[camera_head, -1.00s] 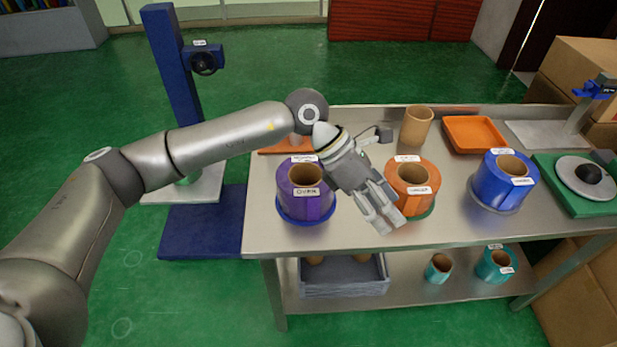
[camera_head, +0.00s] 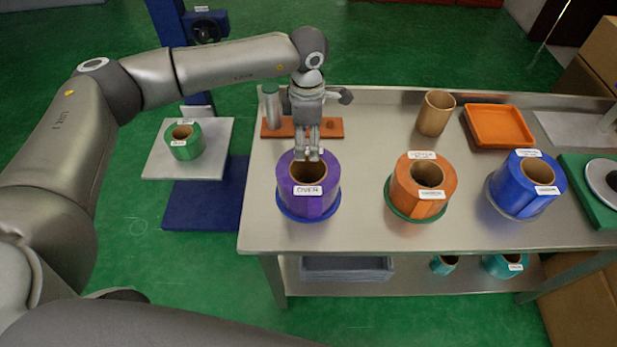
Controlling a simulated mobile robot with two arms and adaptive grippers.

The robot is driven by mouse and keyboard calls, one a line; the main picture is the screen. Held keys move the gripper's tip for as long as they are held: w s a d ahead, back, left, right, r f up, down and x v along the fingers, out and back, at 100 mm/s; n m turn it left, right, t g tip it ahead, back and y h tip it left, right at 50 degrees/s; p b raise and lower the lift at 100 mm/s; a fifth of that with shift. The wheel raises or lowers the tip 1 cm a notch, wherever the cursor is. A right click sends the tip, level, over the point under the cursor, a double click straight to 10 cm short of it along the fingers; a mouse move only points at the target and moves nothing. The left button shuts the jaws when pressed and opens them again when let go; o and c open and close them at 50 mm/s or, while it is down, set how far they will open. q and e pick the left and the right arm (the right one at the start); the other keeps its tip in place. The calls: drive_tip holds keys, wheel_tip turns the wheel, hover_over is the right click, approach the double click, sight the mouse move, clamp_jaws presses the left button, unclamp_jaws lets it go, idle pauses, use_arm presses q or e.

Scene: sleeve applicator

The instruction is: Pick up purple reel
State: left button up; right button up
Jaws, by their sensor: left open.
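The purple reel (camera_head: 291,200) stands upright on a round blue base at the left end of the steel table. It has a brown hollow core and a white label on its front. My left gripper (camera_head: 307,156) points down at the back rim of the purple reel, with its fingers open a little and nothing seen between them. Whether the fingertips touch the reel I cannot tell. My right gripper does not show.
On the steel table (camera_head: 360,225) an orange reel (camera_head: 407,197) and a blue reel (camera_head: 508,190) stand to the right. An orange board (camera_head: 273,129) with a metal cylinder lies behind the gripper. A brown tube (camera_head: 434,115) and orange tray (camera_head: 498,126) are at the back.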

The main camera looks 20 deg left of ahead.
sight(308, 152)
use_arm(q)
wheel_tip(308, 152, down, 4)
drive_tip(key=shift+s+d+r+p, duration=0.15)
drive_tip(key=shift+r+p, duration=0.1)
drive_tip(key=shift+p, duration=0.3)
drive_tip(key=shift+f, duration=0.25)
drive_tip(key=shift+c, duration=0.5)
drive_tip(key=c, duration=0.5)
clamp_jaws()
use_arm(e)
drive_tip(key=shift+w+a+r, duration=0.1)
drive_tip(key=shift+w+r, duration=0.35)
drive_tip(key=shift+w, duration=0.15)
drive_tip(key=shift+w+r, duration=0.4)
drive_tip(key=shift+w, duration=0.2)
use_arm(q)
drive_tip(key=shift+w+r, duration=0.1)
drive_tip(key=shift+w, duration=0.1)
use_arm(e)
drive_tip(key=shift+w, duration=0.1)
